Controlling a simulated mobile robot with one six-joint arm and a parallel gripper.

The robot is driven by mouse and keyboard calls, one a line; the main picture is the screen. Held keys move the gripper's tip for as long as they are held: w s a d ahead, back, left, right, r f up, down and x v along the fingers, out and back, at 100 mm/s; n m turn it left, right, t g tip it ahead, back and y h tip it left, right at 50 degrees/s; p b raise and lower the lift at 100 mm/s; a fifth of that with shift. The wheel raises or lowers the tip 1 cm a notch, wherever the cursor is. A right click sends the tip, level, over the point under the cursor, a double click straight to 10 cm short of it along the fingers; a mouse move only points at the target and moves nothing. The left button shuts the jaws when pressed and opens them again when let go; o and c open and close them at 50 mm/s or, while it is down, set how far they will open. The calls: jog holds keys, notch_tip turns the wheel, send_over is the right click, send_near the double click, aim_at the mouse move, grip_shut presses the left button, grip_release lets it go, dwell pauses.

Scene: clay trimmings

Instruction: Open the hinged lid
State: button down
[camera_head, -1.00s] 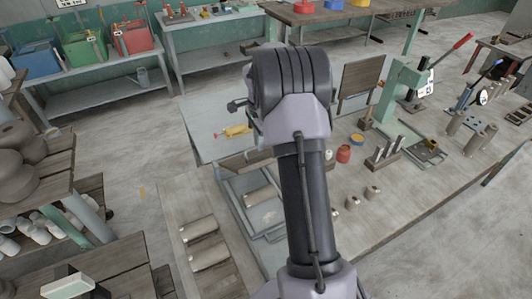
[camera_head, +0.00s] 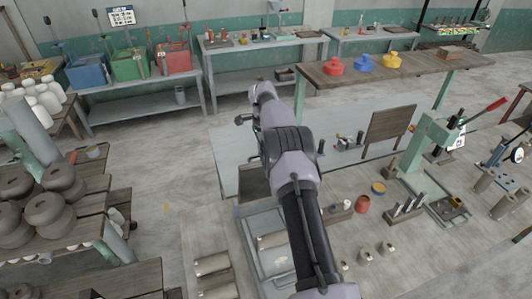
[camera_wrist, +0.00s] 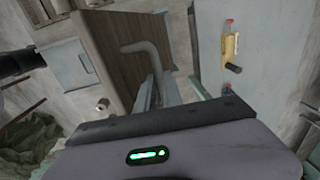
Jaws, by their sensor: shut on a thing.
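A wood-brown lid panel (camera_wrist: 125,45) fills the upper left of the wrist view, tilted, with a grey plate and a round metal knob beside it. A bent grey handle rod (camera_wrist: 147,52) stands out from the panel. My gripper (camera_wrist: 157,90) is shut on this handle; its grip is partly hidden by its own body at the bottom of the view. In the head view a brown panel, likely the lid (camera_head: 254,184), shows left of my arm, above a pale grey tray (camera_head: 267,222). My gripper's fingers are hidden behind my arm there.
A yellow tool (camera_wrist: 231,47) lies on the pale surface in the wrist view. On the bench stand a red jar (camera_head: 362,204), a green press (camera_head: 425,150) and an upright brown board (camera_head: 389,128). Metal cylinders (camera_head: 212,264) lie at the front left.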

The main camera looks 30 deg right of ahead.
jog(key=shift+f, duration=0.25)
jog(key=c, duration=1.7)
grip_release()
jog(key=shift+c, duration=0.2)
jog(key=shift+o, duration=1.3)
jog(key=shift+w+d, duration=0.2)
jog(key=shift+s+a+r, duration=0.1)
jog(key=shift+r, duration=0.05)
notch_tip(320, 180, up, 17)
jog(key=s+p, duration=0.1)
jog(key=p, duration=0.2)
jog(key=shift+a, duration=0.1)
